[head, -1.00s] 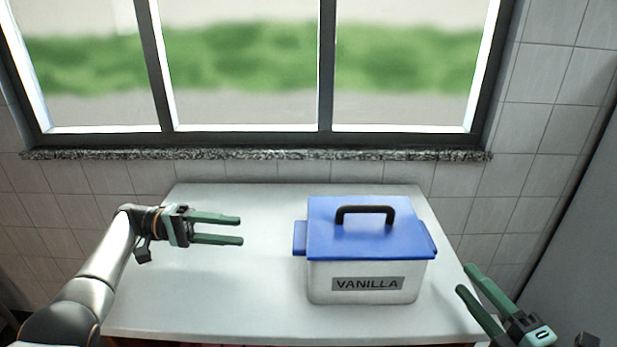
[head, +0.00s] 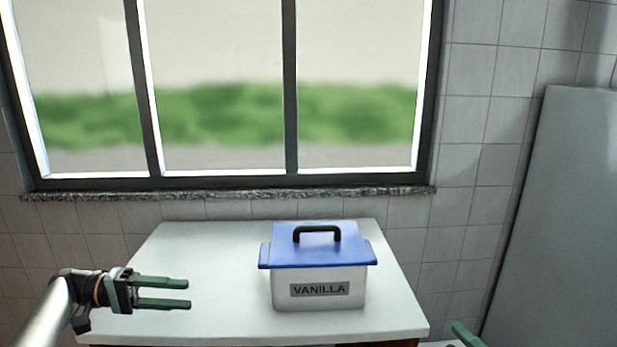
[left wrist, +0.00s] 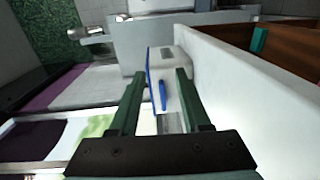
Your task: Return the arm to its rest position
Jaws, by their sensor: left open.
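My left gripper (head: 188,294) is open and empty, left of the vanilla box and apart from it, over the left part of the table. Its two green fingers point right in the head view. In the left wrist view the fingers (left wrist: 158,85) are spread, with the box beyond them. My right gripper shows only as a green fingertip (head: 464,333) at the bottom edge of the head view. The rest of it is out of frame.
A white box labelled VANILLA (head: 318,301) with a blue lid (head: 345,258) and black handle stands on the white table (head: 215,330). A window and tiled wall are behind. A tall grey panel (head: 560,220) stands at right. The table's left part is clear.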

